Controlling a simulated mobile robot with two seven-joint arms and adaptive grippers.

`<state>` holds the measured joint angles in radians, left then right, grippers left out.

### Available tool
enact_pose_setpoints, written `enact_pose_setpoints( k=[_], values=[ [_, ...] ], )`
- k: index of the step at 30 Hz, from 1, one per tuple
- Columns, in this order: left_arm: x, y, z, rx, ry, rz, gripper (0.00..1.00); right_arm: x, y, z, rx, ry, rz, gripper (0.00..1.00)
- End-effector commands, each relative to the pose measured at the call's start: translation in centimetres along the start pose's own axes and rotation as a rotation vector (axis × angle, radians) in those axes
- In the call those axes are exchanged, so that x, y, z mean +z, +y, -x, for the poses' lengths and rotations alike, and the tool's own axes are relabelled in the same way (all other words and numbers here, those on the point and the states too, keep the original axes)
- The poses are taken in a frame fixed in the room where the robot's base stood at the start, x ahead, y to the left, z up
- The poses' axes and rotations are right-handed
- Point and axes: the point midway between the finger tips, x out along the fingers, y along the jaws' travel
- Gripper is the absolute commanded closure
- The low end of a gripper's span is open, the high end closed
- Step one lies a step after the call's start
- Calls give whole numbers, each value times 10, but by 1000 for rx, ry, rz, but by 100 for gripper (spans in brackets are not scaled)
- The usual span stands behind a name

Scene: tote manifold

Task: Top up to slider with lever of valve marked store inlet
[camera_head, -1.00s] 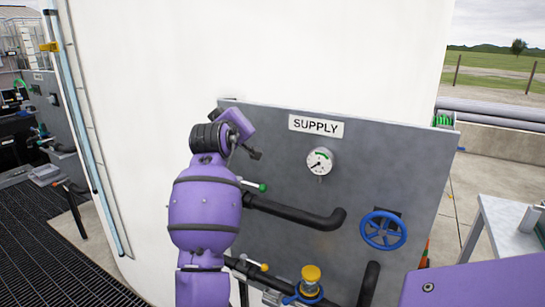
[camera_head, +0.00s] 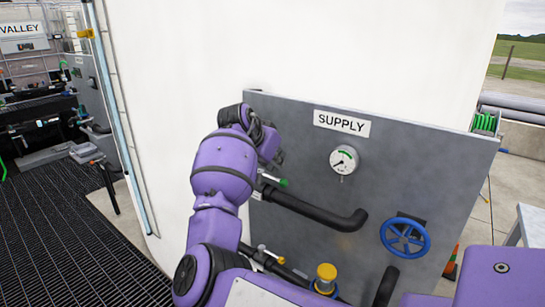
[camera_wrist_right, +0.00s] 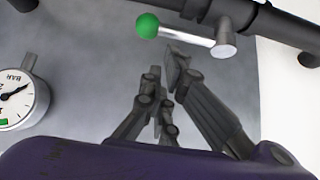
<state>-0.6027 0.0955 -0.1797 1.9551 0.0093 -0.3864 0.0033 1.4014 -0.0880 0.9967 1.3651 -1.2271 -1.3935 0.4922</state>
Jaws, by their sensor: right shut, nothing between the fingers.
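A light-blue sight tube (camera_head: 122,120) runs down the white tank's left side, with a yellow slider (camera_head: 85,33) near its top. A lever with a green ball end (camera_head: 283,183) is on the dark pipe of the grey panel; in the right wrist view its green ball (camera_wrist_right: 147,25) and metal rod (camera_wrist_right: 187,36) show just beyond the fingers. My right gripper (camera_wrist_right: 165,70) is shut and empty, its tips close to the rod; I cannot tell whether they touch. In the head view my arm partly hides it. No "store inlet" label is readable. My left gripper is out of view.
The grey panel (camera_head: 300,240) carries a SUPPLY sign (camera_head: 342,123), a gauge (camera_head: 343,160), a blue handwheel (camera_head: 405,237) and a yellow-capped fitting (camera_head: 326,275). Dark pipes (camera_head: 320,215) stick out from it. Dark grating (camera_head: 50,240) covers the floor at left.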

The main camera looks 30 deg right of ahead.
Motion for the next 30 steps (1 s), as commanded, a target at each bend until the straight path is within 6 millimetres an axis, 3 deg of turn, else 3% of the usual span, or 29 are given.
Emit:
enact_pose_setpoints(
  k=[3,9,20,30],
  values=[
    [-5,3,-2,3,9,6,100,0,0,-16,-1,0,0,100],
    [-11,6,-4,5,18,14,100,0,-1,-30,-2,0,0,100],
    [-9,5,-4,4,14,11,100,0,-1,-31,-2,0,0,100],
    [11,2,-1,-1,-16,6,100,0,-3,-34,22,0,-20,100]
  ],
)
